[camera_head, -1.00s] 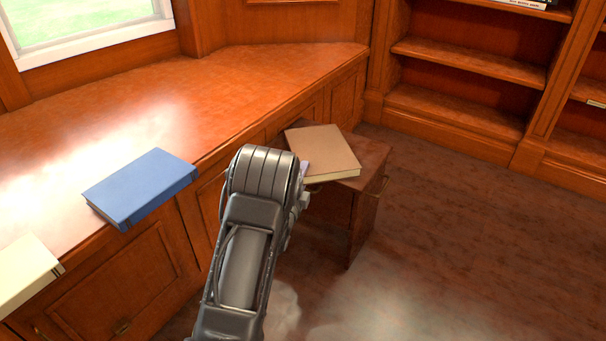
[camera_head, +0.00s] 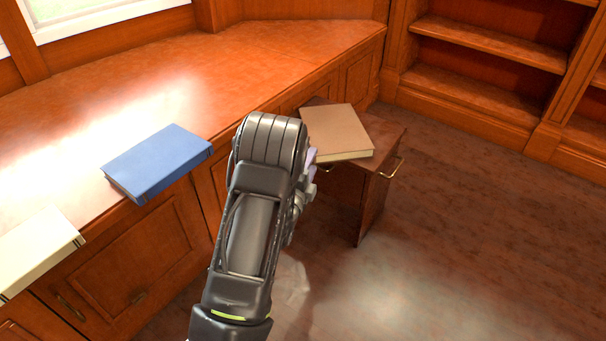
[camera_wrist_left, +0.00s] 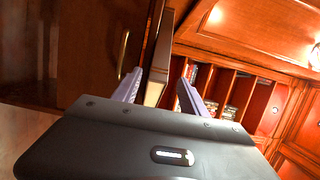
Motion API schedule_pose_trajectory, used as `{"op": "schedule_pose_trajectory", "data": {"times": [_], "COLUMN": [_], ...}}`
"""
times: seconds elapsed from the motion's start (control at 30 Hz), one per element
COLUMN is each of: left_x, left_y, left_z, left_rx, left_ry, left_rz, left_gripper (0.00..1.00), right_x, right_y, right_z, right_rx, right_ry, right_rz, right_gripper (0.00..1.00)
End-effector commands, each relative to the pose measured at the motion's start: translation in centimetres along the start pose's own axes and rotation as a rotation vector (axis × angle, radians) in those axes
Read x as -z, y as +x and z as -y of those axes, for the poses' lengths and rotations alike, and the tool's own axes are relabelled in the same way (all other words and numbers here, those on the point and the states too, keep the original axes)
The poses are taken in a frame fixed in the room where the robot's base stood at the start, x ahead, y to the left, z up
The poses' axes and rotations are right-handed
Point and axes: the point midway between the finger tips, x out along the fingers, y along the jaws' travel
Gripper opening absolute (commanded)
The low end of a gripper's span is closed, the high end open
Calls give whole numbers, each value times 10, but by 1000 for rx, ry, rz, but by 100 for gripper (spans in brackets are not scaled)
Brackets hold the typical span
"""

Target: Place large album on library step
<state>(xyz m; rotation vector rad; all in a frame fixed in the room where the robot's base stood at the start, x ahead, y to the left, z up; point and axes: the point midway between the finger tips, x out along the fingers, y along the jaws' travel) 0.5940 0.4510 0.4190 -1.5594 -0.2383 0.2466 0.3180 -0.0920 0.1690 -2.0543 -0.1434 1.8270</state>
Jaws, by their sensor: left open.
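The large album (camera_head: 337,132) is a tan book lying flat on top of the library step (camera_head: 384,130), a small reddish wooden unit with brass handles. It sits towards the step's left side, with its front edge near or over the step's front edge. My left gripper (camera_head: 312,156) is beside the album's near left edge, and the arm mostly hides it in the head view. In the left wrist view the gripper (camera_wrist_left: 160,78) has its lilac fingers apart. The album's pale edge (camera_wrist_left: 154,92) shows between them; I cannot tell whether they touch it. My right gripper is not in view.
A blue book (camera_head: 157,163) and a cream book (camera_head: 38,252) lie on the wooden window bench (camera_head: 240,75) at the left. Wooden shelves (camera_head: 485,90) stand at the back right. The floor (camera_head: 470,240) right of the step is clear.

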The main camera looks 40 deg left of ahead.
Motion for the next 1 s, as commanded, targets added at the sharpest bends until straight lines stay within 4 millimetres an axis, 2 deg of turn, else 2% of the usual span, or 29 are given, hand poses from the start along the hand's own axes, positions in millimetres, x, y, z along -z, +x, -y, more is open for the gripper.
{"op": "schedule_pose_trajectory", "data": {"times": [0.03,0.13,0.2,0.37,0.5,0.7,1.0], "left_x": [-6,-4,-5,-4,-4,-3,-1], "left_y": [-6,-20,-25,-35,-43,-57,-65], "left_z": [-7,-4,-5,-6,1,-4,0], "left_rx": [5,11,-3,-5,8,-2,7], "left_ry": [-8,-5,-7,-9,-1,-3,1], "left_rz": [13,7,9,8,7,5,0], "left_gripper": [51,51,51,51,51,51,51], "right_x": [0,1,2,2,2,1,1], "right_y": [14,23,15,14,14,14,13], "right_z": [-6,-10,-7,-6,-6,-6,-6], "right_rx": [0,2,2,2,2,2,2], "right_ry": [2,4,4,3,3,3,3], "right_rz": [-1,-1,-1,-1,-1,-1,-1], "right_gripper": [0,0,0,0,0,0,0]}}
